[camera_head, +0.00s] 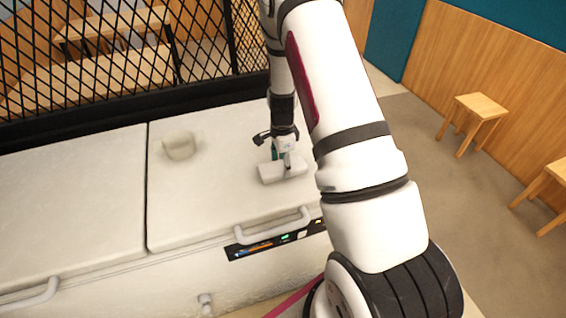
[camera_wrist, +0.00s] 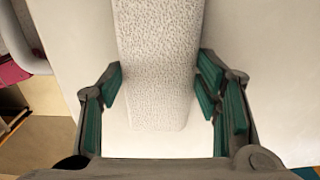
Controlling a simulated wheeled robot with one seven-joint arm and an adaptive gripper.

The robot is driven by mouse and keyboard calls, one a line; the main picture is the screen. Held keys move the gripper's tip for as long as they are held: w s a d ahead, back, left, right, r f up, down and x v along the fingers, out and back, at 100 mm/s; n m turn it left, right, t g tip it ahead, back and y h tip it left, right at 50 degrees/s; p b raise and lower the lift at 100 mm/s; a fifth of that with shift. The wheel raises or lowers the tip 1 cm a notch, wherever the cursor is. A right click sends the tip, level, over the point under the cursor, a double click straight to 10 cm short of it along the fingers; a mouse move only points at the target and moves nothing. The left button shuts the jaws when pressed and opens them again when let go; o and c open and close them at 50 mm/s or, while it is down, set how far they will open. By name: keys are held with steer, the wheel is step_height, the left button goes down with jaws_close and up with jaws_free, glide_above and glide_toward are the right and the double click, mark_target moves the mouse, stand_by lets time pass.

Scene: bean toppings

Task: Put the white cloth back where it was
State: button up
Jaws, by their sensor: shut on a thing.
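The white cloth (camera_head: 270,175) is a small folded, block-shaped piece at the right part of the white lid (camera_head: 215,205) in the head view. In the wrist view the cloth (camera_wrist: 160,60) shows a bumpy, towel-like surface and runs between the green-padded fingers. My gripper (camera_head: 285,158) points down over the cloth and is shut on it. The fingers (camera_wrist: 160,88) stand on either side of the cloth in the wrist view. I cannot tell whether the cloth rests on the lid or is just above it.
A black mesh fence (camera_head: 110,70) runs along the back. A lid handle (camera_head: 275,228) is at the front edge. Wooden stools (camera_head: 480,107) stand on the floor at right. The lid's left front is clear.

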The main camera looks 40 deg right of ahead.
steer(key=o, duration=1.1)
steer(key=shift+f, duration=0.15)
step_height(320, 180, up, 12)
steer(key=b, duration=0.2)
step_height(320, 180, up, 8)
steer(key=r+n+t, duration=0.1)
steer(key=n, duration=0.3)
glide_above(282, 165)
steer(key=s+a, duration=0.2)
steer(key=a, duration=0.3)
steer(key=s+a+r+n+t, duration=0.1)
steer(key=s+a+r+n, duration=0.3)
steer(key=s+r+n, duration=0.1)
steer(key=s+a+r+n+t, duration=0.2)
steer(key=s+a+r+n, duration=0.2)
steer(key=s, duration=0.4)
steer(key=s+a+r+n+t, duration=0.1)
steer(key=s+a+r+n, duration=0.4)
steer(key=n, duration=0.3)
steer(key=shift+s+r+t, duration=0.3)
steer(key=shift+s+r, duration=0.55)
steer(key=shift+s, duration=0.05)
